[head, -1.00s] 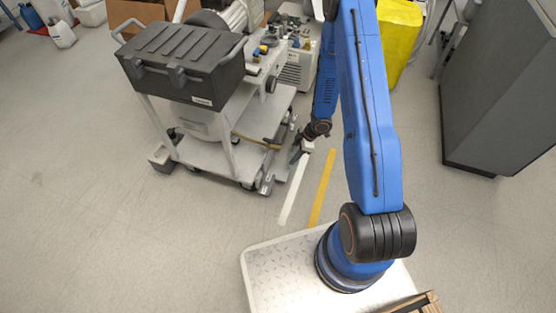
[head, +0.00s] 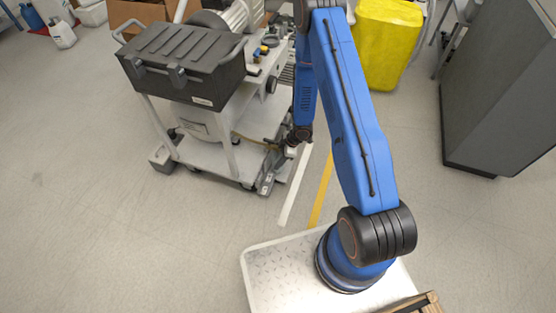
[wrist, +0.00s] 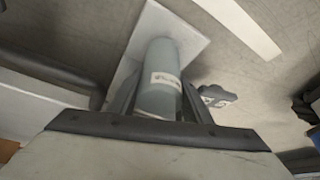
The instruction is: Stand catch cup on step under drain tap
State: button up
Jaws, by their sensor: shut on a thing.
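The catch cup (wrist: 160,82) is a grey-green cylinder with a pale label, in the middle of the wrist view. My gripper (wrist: 159,100) is shut on it, one dark finger on each side. A pale flat plate (wrist: 150,25), which may be the step, shows behind the cup; I cannot tell whether they touch. In the head view my gripper (head: 288,153) is at the right side of the compressor cart, low by its lower deck. The cup is too small to make out there. I cannot make out the drain tap in either view.
The cart (head: 205,158) carries a black case (head: 185,62) on top. White (head: 296,185) and yellow (head: 322,190) floor stripes run beside it. A yellow container (head: 388,45) and a grey cabinet (head: 500,90) stand to the right. The floor left of the cart is open.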

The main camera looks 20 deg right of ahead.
jog(key=o, duration=1)
jog(key=shift+o, duration=0.2)
